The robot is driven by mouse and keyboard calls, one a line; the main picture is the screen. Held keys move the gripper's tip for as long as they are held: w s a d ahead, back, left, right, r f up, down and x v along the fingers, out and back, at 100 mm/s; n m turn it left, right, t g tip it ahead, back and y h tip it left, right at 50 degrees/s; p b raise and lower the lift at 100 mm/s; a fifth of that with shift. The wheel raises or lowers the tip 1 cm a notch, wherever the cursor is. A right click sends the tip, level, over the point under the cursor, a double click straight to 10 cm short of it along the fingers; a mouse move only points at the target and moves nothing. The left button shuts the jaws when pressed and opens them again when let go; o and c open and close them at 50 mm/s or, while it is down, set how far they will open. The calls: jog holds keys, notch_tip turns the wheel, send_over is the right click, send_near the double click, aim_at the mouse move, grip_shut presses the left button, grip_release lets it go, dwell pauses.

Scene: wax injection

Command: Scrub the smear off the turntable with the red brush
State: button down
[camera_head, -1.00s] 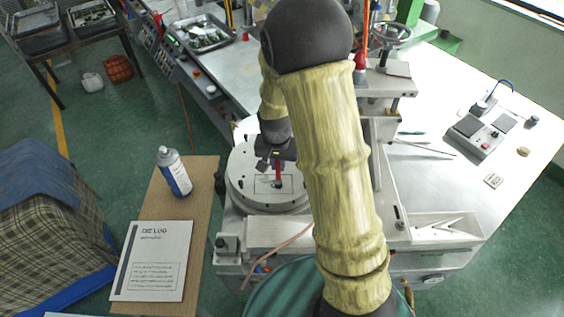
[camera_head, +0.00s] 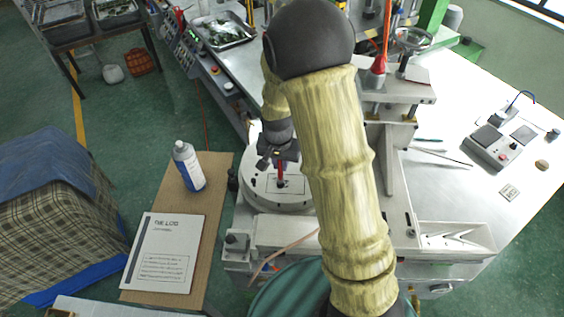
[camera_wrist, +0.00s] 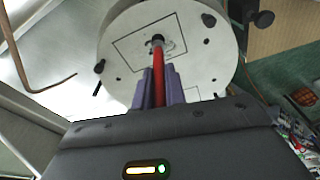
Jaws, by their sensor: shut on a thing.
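The turntable (camera_head: 262,194) is a round pale disc with a rectangle outlined on top, left of my arm in the head view. It fills the upper middle of the wrist view (camera_wrist: 200,62). My gripper (camera_head: 280,160) is above the disc, with its jaws (camera_wrist: 158,88) shut on the red brush (camera_wrist: 158,62). The brush (camera_head: 281,172) points down, and its dark tip is over the outlined rectangle. I cannot tell for sure whether the tip touches the disc. A faint dark mark shows around the tip in the wrist view; the brush partly hides it.
The machine column (camera_head: 393,165) stands right of the turntable. A control box (camera_head: 494,146) is on the white table. A metal tray (camera_head: 223,32) is behind.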

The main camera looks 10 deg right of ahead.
jog(key=shift+a, duration=0.1)
jog(key=shift+w+a+p, duration=0.2)
jog(key=shift+a, duration=0.6)
jog(key=shift+w+a+p, duration=0.2)
jog(key=shift+a, duration=0.55)
jog(key=shift+w+d, duration=0.2)
jog(key=shift+w, duration=0.55)
jog(key=shift+d, duration=0.1)
jog(key=shift+s+d+f, duration=0.1)
jog(key=shift+s+d, duration=0.2)
jog(key=shift+d, duration=0.5)
jog(key=shift+s+d, duration=0.25)
jog(key=shift+d, duration=0.5)
